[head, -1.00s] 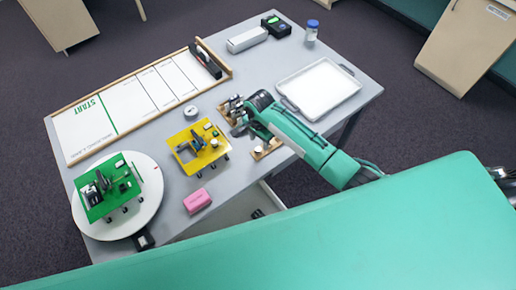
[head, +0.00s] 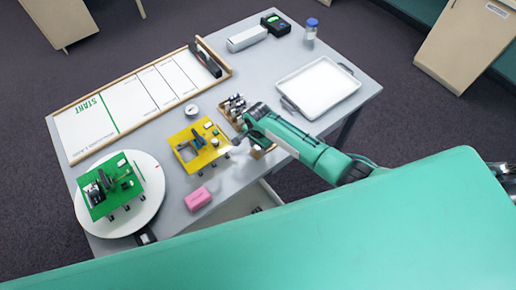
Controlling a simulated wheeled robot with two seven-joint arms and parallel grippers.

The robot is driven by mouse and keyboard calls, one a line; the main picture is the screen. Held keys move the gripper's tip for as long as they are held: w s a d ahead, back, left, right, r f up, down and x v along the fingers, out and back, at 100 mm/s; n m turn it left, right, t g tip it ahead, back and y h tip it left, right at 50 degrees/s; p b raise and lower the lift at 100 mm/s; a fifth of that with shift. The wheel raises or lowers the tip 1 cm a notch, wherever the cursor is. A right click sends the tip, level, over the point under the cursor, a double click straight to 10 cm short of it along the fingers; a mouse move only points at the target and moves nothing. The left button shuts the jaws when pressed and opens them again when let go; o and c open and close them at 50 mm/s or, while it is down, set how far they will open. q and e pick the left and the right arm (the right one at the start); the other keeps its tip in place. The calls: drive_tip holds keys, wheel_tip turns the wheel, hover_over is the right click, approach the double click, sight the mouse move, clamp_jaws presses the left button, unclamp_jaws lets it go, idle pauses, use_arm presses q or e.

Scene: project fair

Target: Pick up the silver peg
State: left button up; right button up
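A wooden rack (head: 225,113) stands near the middle of the table, with several small dark and silvery pieces (head: 236,103) at its far end. I cannot tell which of these is the silver peg. My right gripper (head: 236,141) reaches in from the right, over the near part of the rack and beside the right edge of the yellow board (head: 186,158). Its fingers are small and blurred, so I cannot tell whether they are open or hold anything. The arm hides part of the rack. My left gripper is not in view.
A green board (head: 96,212) sits on a round white turntable (head: 150,172). A pink block (head: 198,199) lies near the front edge. A white tray (head: 322,88) is right of the rack. The START board (head: 90,128) lies along the back.

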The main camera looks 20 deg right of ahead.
clamp_jaws()
